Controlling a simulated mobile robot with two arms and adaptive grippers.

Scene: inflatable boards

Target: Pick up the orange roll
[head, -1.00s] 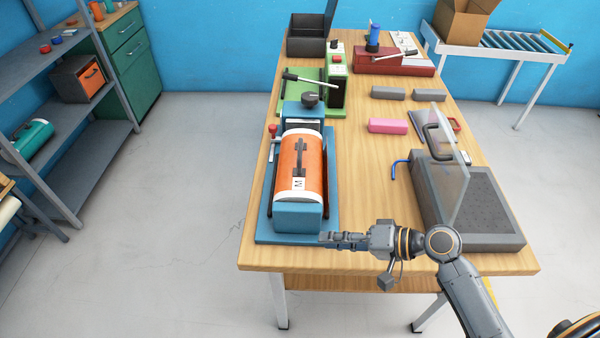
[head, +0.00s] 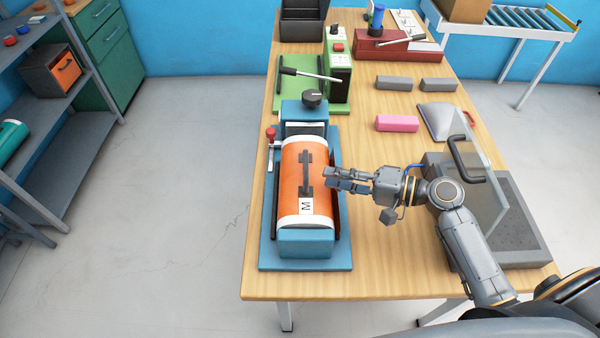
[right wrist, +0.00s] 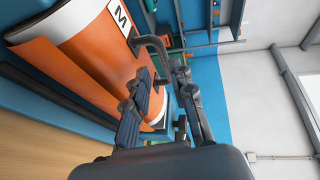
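The orange roll (head: 291,180) has white ends, a dark handle on top and a white label marked M. It lies in a blue machine (head: 305,243) at the near left of the table. My right gripper (head: 328,179) is at the roll's right side, close to the dark handle (head: 305,172). In the right wrist view, the roll (right wrist: 75,65) fills the upper left, and its handle (right wrist: 152,43) shows just beyond the fingertips (right wrist: 165,68). The fingers are apart with nothing between them; contact with the handle is not clear. My left gripper is out of view.
A grey box (head: 515,248) with a raised clear lid (head: 480,185) stands at the right, partly behind my right arm. A pink block (head: 397,123) and grey blocks lie farther back. A green machine (head: 340,80) stands behind the blue one.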

